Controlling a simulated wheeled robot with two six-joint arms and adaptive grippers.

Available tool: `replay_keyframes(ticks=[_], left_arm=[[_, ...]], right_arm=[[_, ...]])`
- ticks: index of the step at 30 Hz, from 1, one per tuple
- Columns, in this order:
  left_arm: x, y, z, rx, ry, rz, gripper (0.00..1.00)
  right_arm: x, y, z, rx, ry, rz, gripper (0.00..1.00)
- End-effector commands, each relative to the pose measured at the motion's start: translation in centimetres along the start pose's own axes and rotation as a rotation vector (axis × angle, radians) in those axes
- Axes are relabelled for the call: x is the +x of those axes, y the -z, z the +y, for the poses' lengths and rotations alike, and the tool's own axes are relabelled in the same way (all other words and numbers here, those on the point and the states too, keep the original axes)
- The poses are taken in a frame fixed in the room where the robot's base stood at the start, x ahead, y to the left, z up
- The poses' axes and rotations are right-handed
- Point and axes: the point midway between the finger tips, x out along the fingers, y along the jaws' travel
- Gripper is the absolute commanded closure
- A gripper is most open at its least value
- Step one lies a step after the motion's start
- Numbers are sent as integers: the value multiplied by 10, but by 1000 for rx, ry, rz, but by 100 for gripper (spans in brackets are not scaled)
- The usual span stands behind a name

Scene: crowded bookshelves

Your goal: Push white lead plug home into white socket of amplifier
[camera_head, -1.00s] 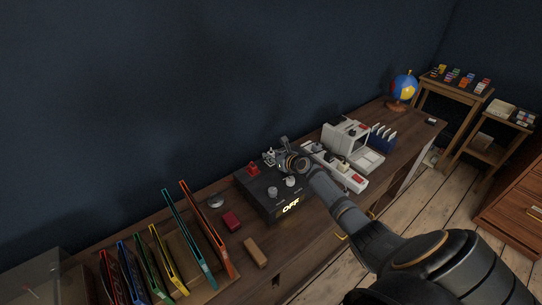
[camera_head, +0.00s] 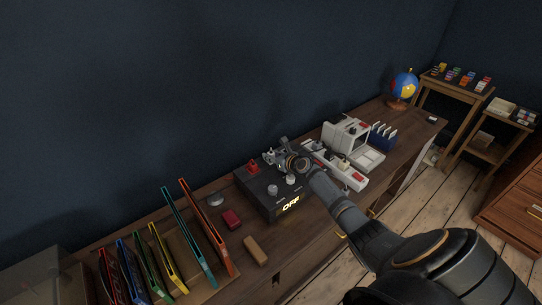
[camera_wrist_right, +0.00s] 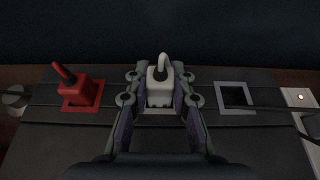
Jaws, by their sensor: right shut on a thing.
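The amplifier (camera_head: 262,197) is a black box on the long wooden desk, with white knobs and a lit "OFF" sign on its front. In the right wrist view, the white lead plug (camera_wrist_right: 160,90) stands upright at a light-framed socket (camera_wrist_right: 160,111) in the middle of the amplifier's top. My right gripper (camera_wrist_right: 161,84) is shut on this plug, one finger on each side. It also shows over the amplifier in the head view (camera_head: 281,157). The fingers hide much of the socket, so I cannot tell how deep the plug sits. My left gripper is not in view.
A red plug (camera_wrist_right: 76,90) sits in a red socket to the left, and an empty grey-framed socket (camera_wrist_right: 234,96) is to the right. A white device (camera_head: 341,173) stands right of the amplifier. A red block (camera_head: 231,219) and upright coloured frames (camera_head: 176,247) are to its left.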

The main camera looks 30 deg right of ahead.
Motion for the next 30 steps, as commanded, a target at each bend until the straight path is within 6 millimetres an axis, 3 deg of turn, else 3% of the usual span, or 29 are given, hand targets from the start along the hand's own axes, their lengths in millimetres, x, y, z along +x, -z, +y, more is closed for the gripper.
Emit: replay_keyframes(ticks=[5,6,12,23,30], left_arm=[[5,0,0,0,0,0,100],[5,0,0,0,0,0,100],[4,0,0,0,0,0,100],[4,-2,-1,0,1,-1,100],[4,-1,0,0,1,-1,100]], right_arm=[[2,5,0,0,0,0,100],[2,5,0,0,0,0,76],[2,6,0,1,0,2,51],[-4,9,0,0,0,6,51],[-42,9,-1,-7,2,7,51]])
